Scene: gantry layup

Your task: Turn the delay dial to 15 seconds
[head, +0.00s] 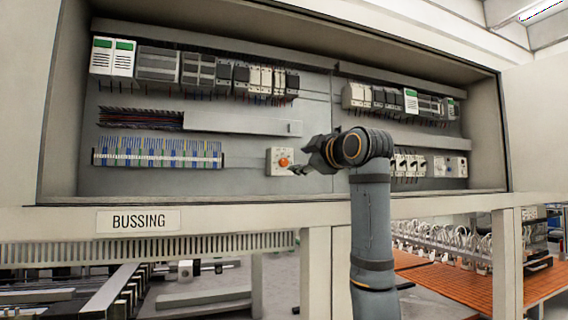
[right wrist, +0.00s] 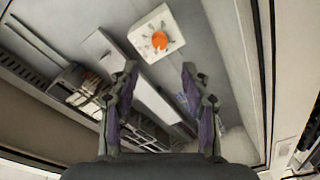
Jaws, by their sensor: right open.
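The delay dial is an orange knob (head: 284,162) on a white square plate (head: 274,154) with dark marks around it, fixed to the cabinet's back panel. The knob also shows in the right wrist view (right wrist: 160,40), on its white plate (right wrist: 172,22), beyond the fingertips. My right gripper (head: 304,160) is just right of the dial in the head view. In the right wrist view its two fingers (right wrist: 158,84) are spread apart with nothing between them. The dial's setting is too small to read. My left gripper is not in view.
The open cabinet (head: 230,180) holds rows of breakers and modules (head: 260,80). A terminal strip (head: 158,153) lies left of the dial, a grey duct (head: 235,124) above it. A row of switches (head: 408,163) sits right, partly behind my arm. The "BUSSING" label (head: 138,221) is on the lower frame.

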